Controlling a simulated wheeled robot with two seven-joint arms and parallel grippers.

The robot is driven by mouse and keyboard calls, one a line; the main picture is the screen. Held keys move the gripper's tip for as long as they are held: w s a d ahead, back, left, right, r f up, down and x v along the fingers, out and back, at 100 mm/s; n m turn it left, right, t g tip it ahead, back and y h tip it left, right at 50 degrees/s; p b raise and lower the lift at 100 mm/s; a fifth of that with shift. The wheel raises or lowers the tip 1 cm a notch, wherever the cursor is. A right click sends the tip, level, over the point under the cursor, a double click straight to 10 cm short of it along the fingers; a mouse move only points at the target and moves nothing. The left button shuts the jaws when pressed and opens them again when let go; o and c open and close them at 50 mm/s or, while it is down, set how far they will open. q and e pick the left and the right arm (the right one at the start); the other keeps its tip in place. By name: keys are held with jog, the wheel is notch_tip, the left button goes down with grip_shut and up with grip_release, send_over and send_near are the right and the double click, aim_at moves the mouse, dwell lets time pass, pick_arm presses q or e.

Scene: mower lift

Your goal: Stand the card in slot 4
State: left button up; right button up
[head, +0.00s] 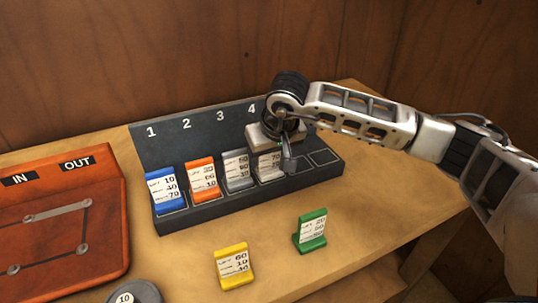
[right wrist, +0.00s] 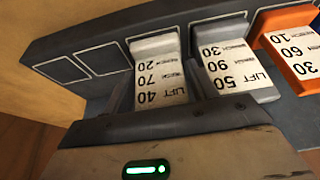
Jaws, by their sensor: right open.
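A white-grey card (head: 268,166) stands in slot 4 of the dark rack (head: 240,198). It leans back, and its top is partly hidden by my right gripper (head: 277,152) in the head view. In the right wrist view the card (right wrist: 160,75) reads LIFT 40, 70, 20 upside down. My right gripper is open, with its fingers on either side of this card; I cannot tell whether they touch it. My left gripper is not in view.
The blue (head: 165,192), orange (head: 202,176) and grey (head: 238,170) cards stand in slots 1 to 3. Two slots right of slot 4 are empty. A yellow card (head: 234,266) and a green card (head: 311,230) stand on the table in front. A red IN/OUT panel (head: 60,225) lies left.

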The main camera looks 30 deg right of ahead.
jog(key=shift+r, duration=0.3)
jog(key=shift+s+r, duration=0.1)
jog(key=shift+r, duration=0.25)
jog(key=v, duration=1.1)
jog(key=shift+b, duration=0.35)
